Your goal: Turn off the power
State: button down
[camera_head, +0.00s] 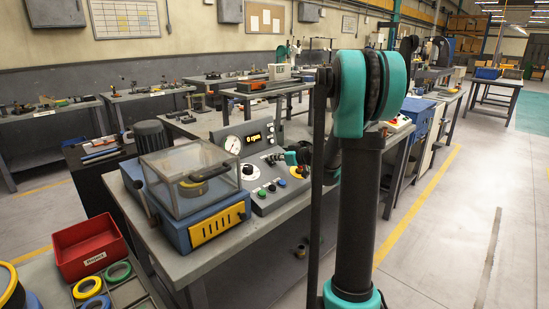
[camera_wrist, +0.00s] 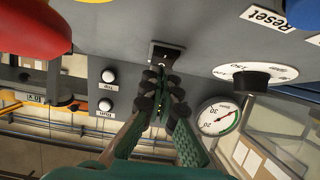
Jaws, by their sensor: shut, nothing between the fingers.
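The grey control panel (camera_head: 270,190) stands on a workbench beside a clear-covered machine. My gripper (camera_head: 291,157) is over its right side, partly hidden by my arm. In the wrist view, where the panel appears inverted, my gripper (camera_wrist: 166,78) is shut and empty. Its fingertips are right at a small dark switch plate (camera_wrist: 167,52); the lever is mostly hidden, and I cannot tell whether they touch it or which way it is set. The lit display (camera_head: 255,138) reads what looks like "0 rpm".
A large red button (camera_wrist: 38,22) is close to the fingers, with two small white indicators (camera_wrist: 109,75) between. A black knob (camera_wrist: 257,76) and a pressure gauge (camera_wrist: 219,117) lie on the other side. The clear cover (camera_head: 186,180) stands left of the panel; the right aisle is free.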

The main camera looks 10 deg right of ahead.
jog(key=shift+w+a+f, duration=0.1)
dwell(0.5)
jog(key=shift+r, duration=0.8)
